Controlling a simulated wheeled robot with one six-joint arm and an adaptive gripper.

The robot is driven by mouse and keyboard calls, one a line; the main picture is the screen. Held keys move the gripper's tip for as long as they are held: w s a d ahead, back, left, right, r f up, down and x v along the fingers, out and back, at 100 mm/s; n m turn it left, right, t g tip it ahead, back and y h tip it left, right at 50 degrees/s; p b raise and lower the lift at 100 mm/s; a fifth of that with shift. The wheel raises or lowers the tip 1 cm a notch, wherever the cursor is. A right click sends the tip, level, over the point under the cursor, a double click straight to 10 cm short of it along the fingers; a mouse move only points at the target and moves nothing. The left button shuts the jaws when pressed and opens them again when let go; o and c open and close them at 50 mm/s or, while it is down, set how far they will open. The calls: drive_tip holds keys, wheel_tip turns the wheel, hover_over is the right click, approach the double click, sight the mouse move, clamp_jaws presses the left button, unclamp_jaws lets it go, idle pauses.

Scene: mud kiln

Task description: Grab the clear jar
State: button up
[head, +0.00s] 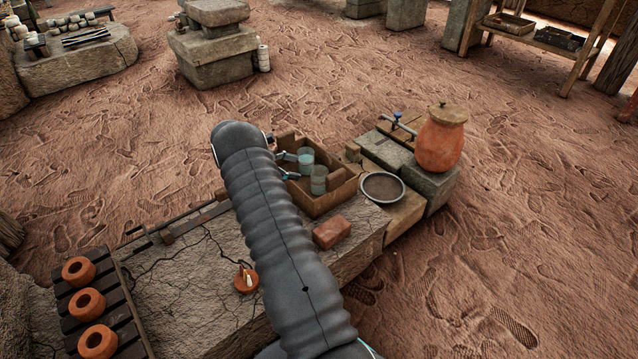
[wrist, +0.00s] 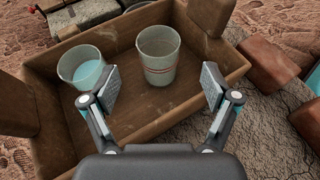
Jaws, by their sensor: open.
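Two see-through jars stand upright in a wooden tray. One jar (wrist: 159,57) looks clear, with thin red bands near its base; it also shows in the head view (head: 319,181). The other jar (wrist: 83,70) holds pale blue liquid and stands to its left in the wrist view; in the head view (head: 305,157) it is behind the clear one. My gripper (wrist: 160,87) is open and empty. In the wrist view the clear jar lies ahead, lined up between the fingertips, not between the pads. The left finger is close to the blue jar; contact cannot be told.
The wooden tray (head: 321,205) has raised walls around the jars. A brick (head: 332,232) lies in front of it. A round metal-rimmed dish (head: 382,187) and an orange lidded pot (head: 440,140) stand to the right. A small orange dish (head: 246,280) is left of my arm.

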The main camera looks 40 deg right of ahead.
sight(313, 170)
drive_tip(key=shift+x, duration=3.5)
drive_tip(key=shift+w, duration=0.15)
drive_tip(key=c, duration=1.4)
